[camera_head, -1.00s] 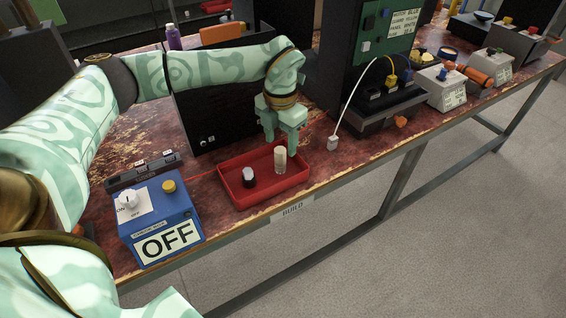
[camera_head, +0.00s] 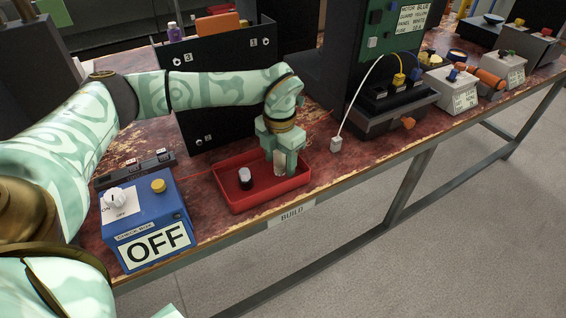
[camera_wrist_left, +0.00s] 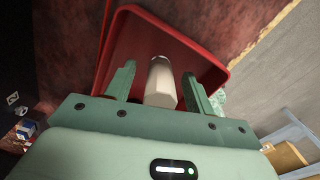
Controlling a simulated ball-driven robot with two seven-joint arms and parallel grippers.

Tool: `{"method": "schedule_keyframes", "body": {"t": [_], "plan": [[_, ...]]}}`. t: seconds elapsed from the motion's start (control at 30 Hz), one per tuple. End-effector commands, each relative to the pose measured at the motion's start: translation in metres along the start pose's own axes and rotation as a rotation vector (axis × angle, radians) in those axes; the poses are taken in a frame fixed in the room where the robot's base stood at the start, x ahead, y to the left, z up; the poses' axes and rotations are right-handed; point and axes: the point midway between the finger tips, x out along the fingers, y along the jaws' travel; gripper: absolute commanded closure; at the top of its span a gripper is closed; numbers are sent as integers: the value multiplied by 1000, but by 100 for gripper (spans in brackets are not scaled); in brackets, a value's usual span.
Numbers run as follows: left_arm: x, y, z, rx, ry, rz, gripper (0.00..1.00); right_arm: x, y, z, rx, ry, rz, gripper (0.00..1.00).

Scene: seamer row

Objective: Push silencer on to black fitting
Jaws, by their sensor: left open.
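A cream, post-like cylinder, which looks like the silencer (camera_head: 279,165), stands in the red tray (camera_head: 232,209). It also shows in the left wrist view (camera_wrist_left: 161,86). My left gripper (camera_head: 281,171) is open and low over the tray, with a finger on each side of the cylinder. In the left wrist view gaps show beside it, so the fingers (camera_wrist_left: 158,80) do not look closed on it. A short black piece with a pale top (camera_head: 245,178) stands in the tray to the left; I cannot tell whether it is the black fitting. My right gripper is not in view.
A blue box (camera_head: 140,215) marked OFF stands left of the tray. A black panel (camera_head: 200,85) with small numbered fittings stands behind. A white cable plug (camera_head: 336,145) lies to the right. The bench's front edge is close to the tray.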

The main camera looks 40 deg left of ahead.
Motion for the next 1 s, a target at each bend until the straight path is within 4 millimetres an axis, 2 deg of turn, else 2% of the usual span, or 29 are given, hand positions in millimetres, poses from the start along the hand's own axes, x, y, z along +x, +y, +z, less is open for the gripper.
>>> {"method": "schedule_keyframes", "body": {"t": [0.3,0.47,0.83,1.0], "plan": [[-2,0,0,0,-3,0,46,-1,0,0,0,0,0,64],[-2,0,0,0,-3,0,91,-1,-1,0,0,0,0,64],[-5,0,0,0,-4,0,92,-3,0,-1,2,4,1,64],[-23,0,0,-1,-8,1,92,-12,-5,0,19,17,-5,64]]}}
